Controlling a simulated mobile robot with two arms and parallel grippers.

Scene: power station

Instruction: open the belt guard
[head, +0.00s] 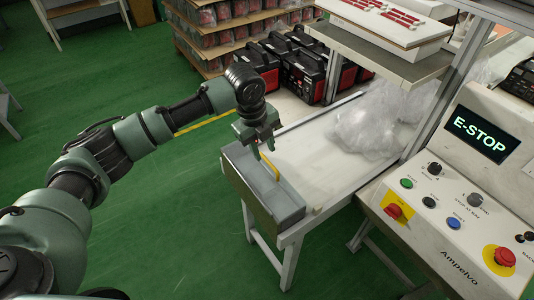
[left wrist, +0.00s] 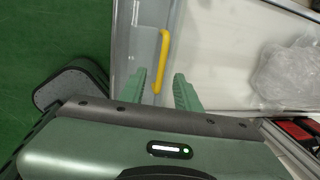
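The belt guard (head: 286,207) is a grey cover at the near left end of the white belt, with a yellow handle (head: 271,171) on it. In the left wrist view the guard (left wrist: 128,42) shows at the left of the belt, and its yellow handle (left wrist: 161,58) stands upright in the picture. My left gripper (head: 259,151) is above the handle's far end. In the left wrist view its two green fingers (left wrist: 168,88) are apart, with the handle just ahead of and between them, or nearly so. Whether they touch it is unclear. My right gripper is out of view.
The white belt (head: 318,152) carries clear plastic bags (head: 372,122) at its far part. A control panel (head: 455,205) with an E-STOP screen stands at the right. Black-and-red cases (head: 305,72) and shelves are behind. Green floor at the left is open.

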